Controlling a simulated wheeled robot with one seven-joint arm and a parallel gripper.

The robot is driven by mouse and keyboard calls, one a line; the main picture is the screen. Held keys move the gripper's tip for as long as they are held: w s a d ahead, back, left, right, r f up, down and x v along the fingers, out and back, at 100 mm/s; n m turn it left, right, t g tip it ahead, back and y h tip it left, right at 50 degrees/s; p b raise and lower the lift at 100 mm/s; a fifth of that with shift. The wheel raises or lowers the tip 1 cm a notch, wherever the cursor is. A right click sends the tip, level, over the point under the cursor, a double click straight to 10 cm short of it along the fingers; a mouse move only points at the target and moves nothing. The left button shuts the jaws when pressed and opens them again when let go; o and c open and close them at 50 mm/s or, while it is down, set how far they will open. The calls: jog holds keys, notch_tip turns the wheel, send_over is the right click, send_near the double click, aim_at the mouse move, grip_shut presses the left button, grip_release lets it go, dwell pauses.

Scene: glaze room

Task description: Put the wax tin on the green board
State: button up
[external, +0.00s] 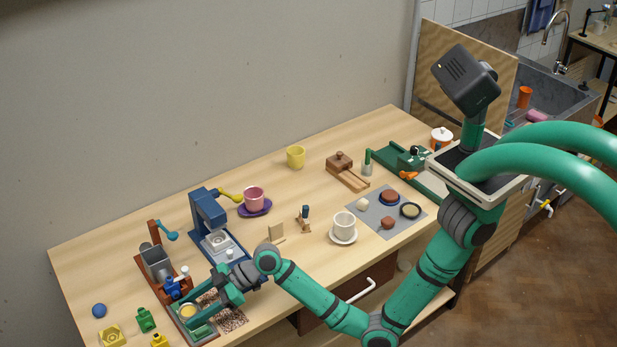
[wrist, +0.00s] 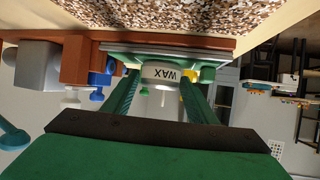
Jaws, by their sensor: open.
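The wax tin (wrist: 165,73), pale with the word WAX on its side, sits between my gripper's fingers (wrist: 160,84) in the wrist view, which is upside down. It appears to stand upright on a green board (wrist: 150,50) set on a terracotta-coloured base. My gripper (external: 188,311) is open, one finger on each side of the tin; whether they touch it I cannot tell. In the external view the tin (external: 188,310) shows a yellowish top, and the green board (external: 203,332) is partly hidden by my fingers.
A blue press (external: 207,220) and a grey hopper (external: 155,260) on a terracotta stand are close by. A green block (external: 146,319) and a blue ball (external: 99,310) lie left. A speckled mat (external: 232,319) lies right. A pink cup (external: 254,198) and white cup (external: 344,224) stand farther off.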

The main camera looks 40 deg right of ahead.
jog(key=v, duration=1)
jog(key=shift+d, duration=0.4)
jog(key=shift+s, duration=0.1)
